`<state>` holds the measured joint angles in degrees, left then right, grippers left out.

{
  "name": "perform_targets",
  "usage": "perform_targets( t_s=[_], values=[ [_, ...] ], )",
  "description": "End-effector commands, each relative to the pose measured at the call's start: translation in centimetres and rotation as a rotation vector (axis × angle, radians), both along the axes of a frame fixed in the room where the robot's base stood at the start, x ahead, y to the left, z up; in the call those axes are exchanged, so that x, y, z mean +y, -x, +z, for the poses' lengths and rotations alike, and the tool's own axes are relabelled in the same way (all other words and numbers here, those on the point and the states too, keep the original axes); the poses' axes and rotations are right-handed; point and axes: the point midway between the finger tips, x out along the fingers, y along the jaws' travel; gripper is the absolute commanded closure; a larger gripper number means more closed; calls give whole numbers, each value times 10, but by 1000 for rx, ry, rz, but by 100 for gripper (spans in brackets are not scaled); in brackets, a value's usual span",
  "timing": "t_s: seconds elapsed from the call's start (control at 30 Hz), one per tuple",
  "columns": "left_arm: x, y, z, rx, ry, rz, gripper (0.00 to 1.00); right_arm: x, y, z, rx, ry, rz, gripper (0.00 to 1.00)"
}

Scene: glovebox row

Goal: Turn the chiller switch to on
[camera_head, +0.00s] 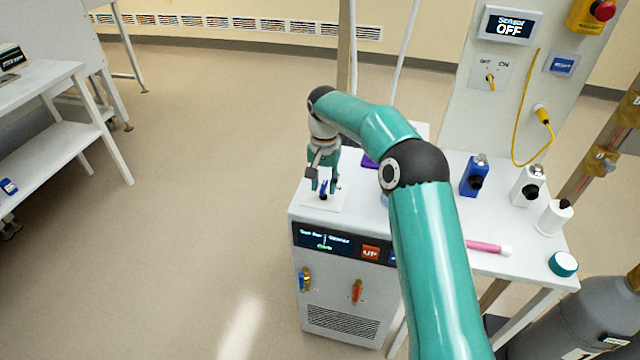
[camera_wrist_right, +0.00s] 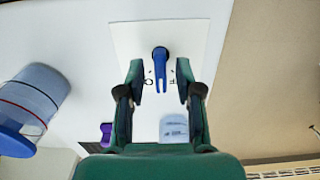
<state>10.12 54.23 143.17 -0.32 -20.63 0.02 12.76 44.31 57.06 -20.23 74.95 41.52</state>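The chiller is the white cabinet (camera_head: 340,285) with a dark display on its front. On its top, a white plate (camera_wrist_right: 133,32) carries a blue switch lever (camera_wrist_right: 161,66); the lever also shows small in the head view (camera_head: 323,191). In the wrist view the lever points down the picture, between partly covered printed letters. My right gripper (camera_wrist_right: 160,76) is open, one finger on each side of the lever, with gaps on both sides. In the head view the right gripper (camera_head: 322,184) points down at the plate. My left gripper is not in view.
A panel behind has a display reading "Sensor OFF" (camera_head: 509,26) and another switch (camera_head: 490,77). A white table (camera_head: 500,262) on the right bears bottles and a pink marker (camera_head: 488,247). A blue-lidded jar (camera_wrist_right: 32,100) stands beside the plate. Open floor lies to the left.

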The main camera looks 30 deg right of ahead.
Motion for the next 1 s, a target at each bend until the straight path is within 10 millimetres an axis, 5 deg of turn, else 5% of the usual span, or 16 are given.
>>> perform_targets(
  t_s=[0.2, 0.3, 0.33, 1.0],
  values=[
    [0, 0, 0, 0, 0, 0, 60, 0, 0, 0, 0, 0, 1, 100],
    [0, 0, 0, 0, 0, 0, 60, 0, 0, 0, 0, 0, 1, 100],
    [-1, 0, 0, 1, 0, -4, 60, 14, 0, 1, 1, -1, 6, 100],
    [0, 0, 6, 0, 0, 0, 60, -1, -2, 1, -5, 2, -275, 100]
  ],
)
